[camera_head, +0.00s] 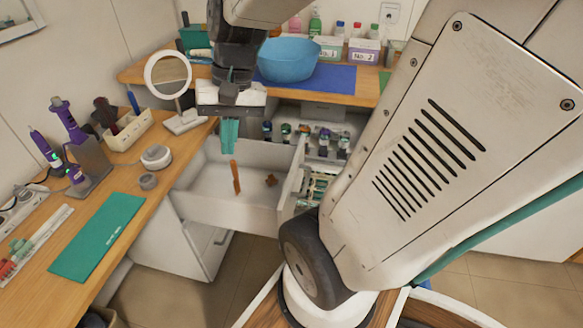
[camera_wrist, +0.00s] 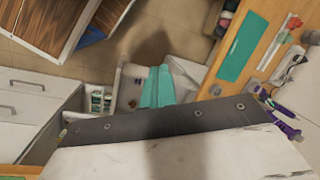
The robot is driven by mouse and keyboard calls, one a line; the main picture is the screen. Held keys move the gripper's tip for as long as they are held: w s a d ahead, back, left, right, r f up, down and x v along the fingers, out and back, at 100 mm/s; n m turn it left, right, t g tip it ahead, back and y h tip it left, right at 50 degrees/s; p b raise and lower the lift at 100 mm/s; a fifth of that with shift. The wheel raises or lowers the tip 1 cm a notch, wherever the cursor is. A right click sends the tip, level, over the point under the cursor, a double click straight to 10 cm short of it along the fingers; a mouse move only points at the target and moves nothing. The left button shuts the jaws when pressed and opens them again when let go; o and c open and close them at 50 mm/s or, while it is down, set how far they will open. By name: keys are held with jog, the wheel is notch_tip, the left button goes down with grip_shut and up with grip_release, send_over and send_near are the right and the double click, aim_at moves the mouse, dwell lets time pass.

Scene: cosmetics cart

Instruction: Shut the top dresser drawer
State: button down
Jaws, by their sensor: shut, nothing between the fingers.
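The white top dresser drawer (camera_head: 222,214) is pulled out below the wooden counter in the head view. A brown stick-shaped item (camera_head: 236,178) and a small brown item (camera_head: 270,180) lie inside it. My gripper (camera_head: 229,148) has teal fingers, pressed together and empty, pointing down at the back part of the drawer's opening. Whether the fingertips are below the drawer's rim is unclear. In the wrist view the teal fingers (camera_wrist: 157,80) show in front of the drawer; the dark wrist edge hides much of it.
Bottles (camera_head: 285,131) and other small goods fill an open compartment right of the drawer. A round mirror (camera_head: 168,78) and a blue bowl (camera_head: 288,60) stand on the counter. A teal mat (camera_head: 98,237) lies on the left counter. My arm hides much of the right side.

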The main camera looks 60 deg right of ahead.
jog(key=w+d+f+m+t+y, duration=0.1)
jog(key=d+f+m+t, duration=0.1)
jog(key=d+f+m, duration=0.65)
jog(key=w+d+f+m+t+y, duration=0.2)
jog(key=d+f+m, duration=0.25)
jog(key=d, duration=0.65)
jog(key=s+d+f+m+t, duration=0.2)
jog(key=s+d+f+m, duration=0.3)
jog(key=d, duration=0.3)
jog(key=m+t+h, duration=0.2)
jog(key=m, duration=0.4)
send_near(295, 178)
jog(key=shift+m+h, duration=0.3)
jog(key=w+a+f, duration=0.2)
jog(key=f, duration=0.1)
jog(key=shift+w+a+f, duration=0.2)
jog(key=shift+w+a, duration=0.05)
jog(key=shift+w, duration=0.1)
jog(key=shift+w+a, duration=0.15)
jog(key=shift+w, duration=0.25)
jog(key=shift+w, duration=0.15)
